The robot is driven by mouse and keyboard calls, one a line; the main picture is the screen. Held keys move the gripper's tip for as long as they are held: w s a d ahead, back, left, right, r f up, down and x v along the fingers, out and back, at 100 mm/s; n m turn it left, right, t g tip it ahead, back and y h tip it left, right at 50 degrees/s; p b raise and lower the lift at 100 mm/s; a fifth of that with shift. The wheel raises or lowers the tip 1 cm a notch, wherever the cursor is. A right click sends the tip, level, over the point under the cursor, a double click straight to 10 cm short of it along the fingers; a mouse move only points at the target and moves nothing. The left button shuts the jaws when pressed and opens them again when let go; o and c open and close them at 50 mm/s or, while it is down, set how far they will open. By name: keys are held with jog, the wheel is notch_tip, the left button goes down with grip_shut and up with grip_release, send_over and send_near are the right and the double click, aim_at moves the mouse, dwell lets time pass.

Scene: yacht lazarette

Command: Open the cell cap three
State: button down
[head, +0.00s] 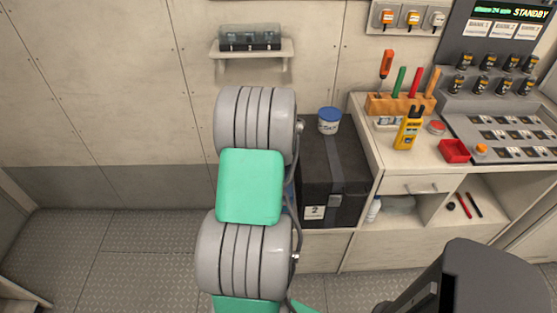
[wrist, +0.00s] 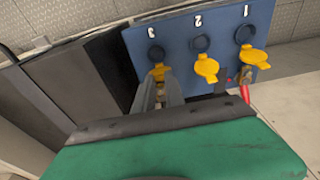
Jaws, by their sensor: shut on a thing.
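In the wrist view, a blue battery top (wrist: 195,22) carries upside-down numbers 3, 2 and 1 from left to right. Each number has a dark round port (wrist: 155,54) with a yellow cap below it. Cap three (wrist: 158,71) is the leftmost, small in view and partly covered by my fingers. Its port shows dark and uncovered. The caps at 2 (wrist: 206,69) and 1 (wrist: 254,57) hang off their ports. My gripper (wrist: 160,82) is shut on cap three. In the head view my arm hides the gripper and nearly all of the battery.
A black box (head: 335,165) marked 2, with a white-and-blue jar (head: 329,121) on it, stands right of my arm. A shelf (head: 252,50) is above. Floor at left is clear.

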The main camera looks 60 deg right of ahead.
jog(key=d+y+p, duration=0.1)
jog(key=w+d+g+y+p, duration=0.1)
jog(key=y, duration=0.1)
jog(key=d+g+y+p, duration=0.1)
jog(key=shift+w+f+y, duration=0.2)
jog(key=shift+w+y, duration=0.1)
jog(key=shift+w, duration=0.05)
jog(key=shift+g, duration=0.3)
jog(key=c, duration=1.5)
grip_release()
jog(key=shift+w, duration=0.15)
jog(key=shift+c, duration=0.2)
jog(key=shift+o, duration=0.7)
jog(key=shift+d, duration=0.1)
jog(key=s+p+v, duration=0.1)
jog(key=p+v, duration=0.6)
jog(key=shift+w+r, duration=0.35)
jog(key=shift+r, duration=0.05)
